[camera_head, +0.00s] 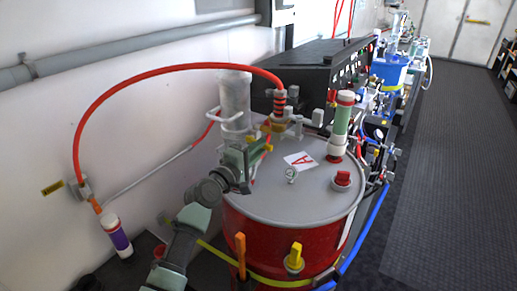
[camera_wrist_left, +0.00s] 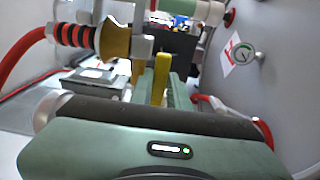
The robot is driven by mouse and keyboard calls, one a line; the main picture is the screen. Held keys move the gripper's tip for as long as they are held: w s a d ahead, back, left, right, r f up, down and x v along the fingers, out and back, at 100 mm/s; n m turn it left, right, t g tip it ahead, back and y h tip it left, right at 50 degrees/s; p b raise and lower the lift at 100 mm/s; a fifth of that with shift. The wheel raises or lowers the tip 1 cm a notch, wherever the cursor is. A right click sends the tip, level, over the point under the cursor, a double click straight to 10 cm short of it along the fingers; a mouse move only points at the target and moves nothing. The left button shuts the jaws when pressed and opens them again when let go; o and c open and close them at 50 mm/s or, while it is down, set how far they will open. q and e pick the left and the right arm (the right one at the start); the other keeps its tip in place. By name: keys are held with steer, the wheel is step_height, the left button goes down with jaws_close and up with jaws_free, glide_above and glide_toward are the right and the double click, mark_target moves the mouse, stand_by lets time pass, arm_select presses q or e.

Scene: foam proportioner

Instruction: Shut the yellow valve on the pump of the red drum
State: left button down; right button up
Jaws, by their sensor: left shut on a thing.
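The red drum (camera_head: 285,245) stands upright with a grey lid marked with a letter A label (camera_head: 299,160). Its pump, with a pale cylinder (camera_head: 235,97), rises from the lid's far left side. My left gripper (camera_head: 254,151) reaches in over the lid beside the pump. In the left wrist view the yellow valve's handle (camera_wrist_left: 161,76) stands upright between the gripper's fingers, which are shut on it. A brass-coloured fitting (camera_wrist_left: 116,42) and the black-and-red hose end sit just to its left. In the head view my gripper hides most of the handle. My right gripper is not in view.
A red hose (camera_head: 178,67) arches from the pump to the wall fitting at left. A green-and-white cylinder (camera_head: 342,122) and a red cap (camera_head: 342,180) stand on the lid. A yellow tap (camera_head: 295,257) is on the drum's front. Black equipment stands behind; the floor at right is clear.

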arm_select(q)
steer(key=c, duration=1.3)
jaws_free()
steer(key=shift+c, duration=0.2)
steer(key=shift+s+a, duration=0.1)
steer(key=b+v, duration=0.1)
steer(key=v, duration=0.6)
steer(key=shift+s+a, duration=0.2)
steer(key=shift+f, duration=0.1)
